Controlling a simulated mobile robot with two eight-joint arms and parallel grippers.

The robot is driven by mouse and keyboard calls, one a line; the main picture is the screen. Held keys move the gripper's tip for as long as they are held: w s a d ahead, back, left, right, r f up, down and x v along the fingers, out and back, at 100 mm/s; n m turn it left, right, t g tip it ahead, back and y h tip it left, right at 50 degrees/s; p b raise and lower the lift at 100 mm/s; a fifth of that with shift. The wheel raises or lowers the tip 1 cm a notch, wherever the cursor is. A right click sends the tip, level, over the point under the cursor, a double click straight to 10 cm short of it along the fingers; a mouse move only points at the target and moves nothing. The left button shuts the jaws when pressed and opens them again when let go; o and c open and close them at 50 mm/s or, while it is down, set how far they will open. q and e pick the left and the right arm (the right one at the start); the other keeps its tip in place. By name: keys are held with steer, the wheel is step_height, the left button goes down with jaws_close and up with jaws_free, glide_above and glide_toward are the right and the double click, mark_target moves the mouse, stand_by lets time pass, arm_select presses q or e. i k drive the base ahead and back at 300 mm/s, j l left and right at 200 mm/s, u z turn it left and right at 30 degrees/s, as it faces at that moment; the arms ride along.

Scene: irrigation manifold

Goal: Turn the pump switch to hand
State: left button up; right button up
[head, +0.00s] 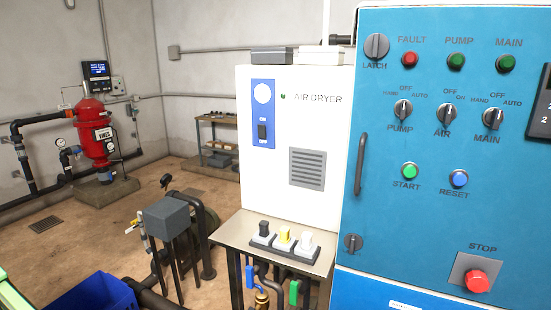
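The pump switch (403,110) is a black rotary knob with a light pointer on the blue control panel (450,220) at the right. HAND is printed at its upper left, OFF above it and AUTO at its upper right, with PUMP below. Its pointer stands about upright, towards OFF; the exact angle is too small to be sure of. The similar air switch (443,112) and main switch (492,115) sit to its right. Nothing covers the pump switch. Neither of my grippers is in view.
Start (409,171) and reset (460,178) buttons sit below the switches; a red stop button (477,281) is lower right. A panel handle (360,164) sticks out at left. The white air dryer (315,140) stands beside the panel, behind a small table (240,234) with switches.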

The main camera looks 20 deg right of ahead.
mark_target(403, 108)
steer(key=k+z, duration=0.1)
steer(key=z, duration=2.05)
